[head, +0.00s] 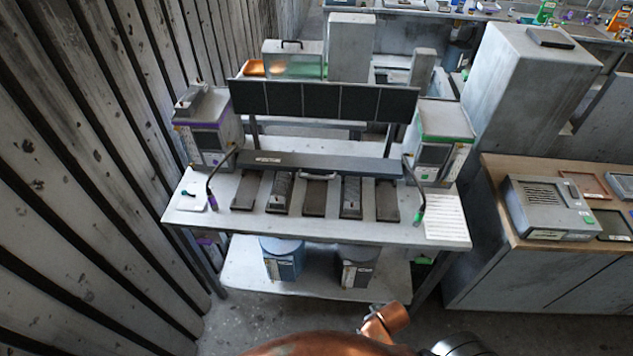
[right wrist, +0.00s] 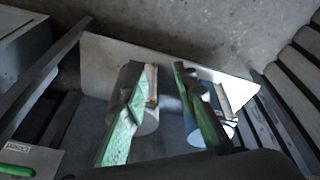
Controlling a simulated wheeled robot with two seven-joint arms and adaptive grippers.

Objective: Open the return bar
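The return bar seems to be the long dark bar (head: 320,163) lying along the back of the white bench (head: 330,224) in the head view. It has a small label near its left end. A pale handle (head: 317,176) shows just in front of its middle; I cannot tell which part it belongs to. The bar looks lowered flat, but its exact state is unclear at this size.
Several dark plates (head: 317,198) lie in a row before the bar. Boxes with purple (head: 208,135) and green (head: 443,135) trim flank it. A dark panel (head: 325,101) stands behind. Canisters (head: 282,262) sit on the lower shelf. The right wrist view shows a pale shelf (right wrist: 110,58).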

